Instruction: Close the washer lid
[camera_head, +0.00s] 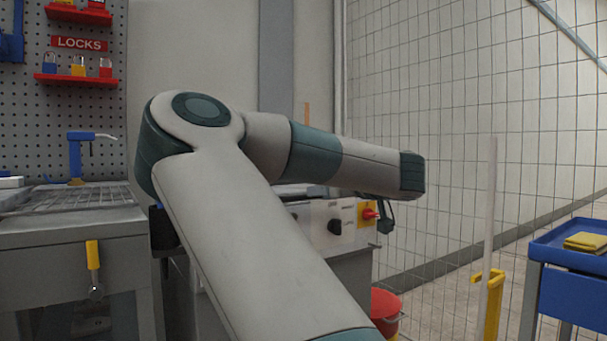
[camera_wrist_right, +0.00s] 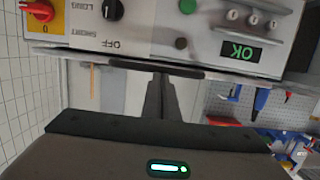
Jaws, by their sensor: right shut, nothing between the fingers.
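The washer, a grey machine with a light control panel (camera_head: 325,222), stands behind my right arm in the head view. The panel also shows upside down in the right wrist view (camera_wrist_right: 140,37), with a black knob, a green button and a lit OK display. A dark bar (camera_wrist_right: 120,72) runs along the panel's edge there. My arm hides most of the machine's top, so I cannot tell how the lid stands. My right gripper (camera_wrist_right: 158,100) is shut and empty, pointing toward this edge; its dark tip (camera_head: 387,217) shows beside the panel's right end. My left gripper is out of view.
A grey workbench (camera_head: 60,235) with a pegboard (camera_head: 110,125) above it stands at the left. A red-lidded bin (camera_head: 384,303) is right of the washer. A blue cart (camera_head: 565,290) holds a yellow cloth (camera_head: 586,242). A mesh fence (camera_head: 440,110) closes off the right side.

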